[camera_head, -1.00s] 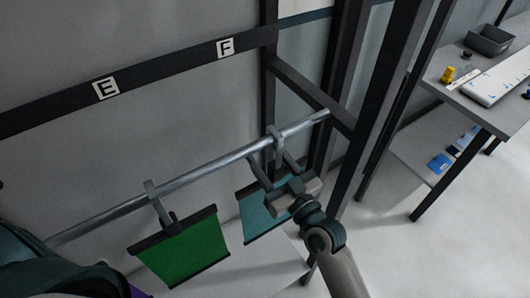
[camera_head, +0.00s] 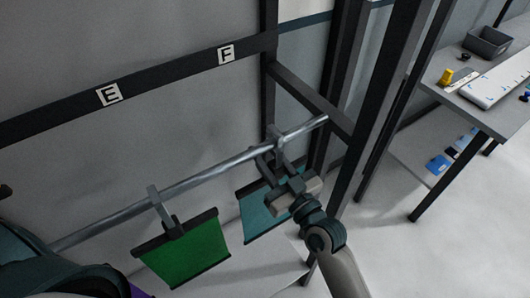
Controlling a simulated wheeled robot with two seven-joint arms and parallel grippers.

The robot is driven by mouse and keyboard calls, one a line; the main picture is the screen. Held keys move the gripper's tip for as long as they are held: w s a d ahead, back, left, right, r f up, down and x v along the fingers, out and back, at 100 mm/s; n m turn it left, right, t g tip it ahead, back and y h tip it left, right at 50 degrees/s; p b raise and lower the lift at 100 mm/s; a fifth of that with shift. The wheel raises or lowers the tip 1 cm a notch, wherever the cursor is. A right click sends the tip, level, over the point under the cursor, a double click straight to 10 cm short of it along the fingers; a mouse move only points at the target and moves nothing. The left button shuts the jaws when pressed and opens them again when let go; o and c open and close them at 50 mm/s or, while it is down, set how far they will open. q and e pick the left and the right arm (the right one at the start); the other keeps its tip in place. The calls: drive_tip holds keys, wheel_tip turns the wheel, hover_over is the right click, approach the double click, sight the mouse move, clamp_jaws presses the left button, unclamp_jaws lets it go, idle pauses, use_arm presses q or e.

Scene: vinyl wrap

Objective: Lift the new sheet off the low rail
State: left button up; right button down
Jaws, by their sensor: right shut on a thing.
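A teal sheet (camera_head: 259,219) hangs by a grey hook hanger (camera_head: 279,140) near the right end of the low rail (camera_head: 217,172). My right gripper (camera_head: 272,163) is at the hanger just below the rail, shut on it. Its fingers and wrist cover part of the hanger and the sheet's upper right side. The hook still appears to be at the rail; whether it touches cannot be told. A green sheet (camera_head: 186,254) hangs from its own hook on the rail, to the left. My left gripper is not in view.
A dark beam with labels E (camera_head: 109,94) and F (camera_head: 226,54) runs above the rail. Dark frame posts (camera_head: 367,90) stand close to the right of my gripper. A table (camera_head: 452,92) with a grey bin (camera_head: 487,42) stands farther right, with clear floor before it.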

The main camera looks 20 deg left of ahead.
sight(279, 170)
drive_tip(key=shift+d+r, duration=0.1)
drive_tip(key=shift+r, duration=0.05)
idle(0.4)
drive_tip(key=shift+r+p+v, duration=0.2)
drive_tip(key=shift+p+v, duration=0.1)
drive_tip(key=shift+v, duration=0.9)
drive_tip(key=shift+r+p+v, duration=0.15)
drive_tip(key=shift+p+v, duration=0.1)
drive_tip(key=shift+v, duration=0.95)
drive_tip(key=r+v, duration=0.1)
drive_tip(key=v, duration=0.7)
drive_tip(key=shift+r+p, duration=0.2)
drive_tip(key=shift+p, duration=0.2)
drive_tip(key=shift+s, duration=0.1)
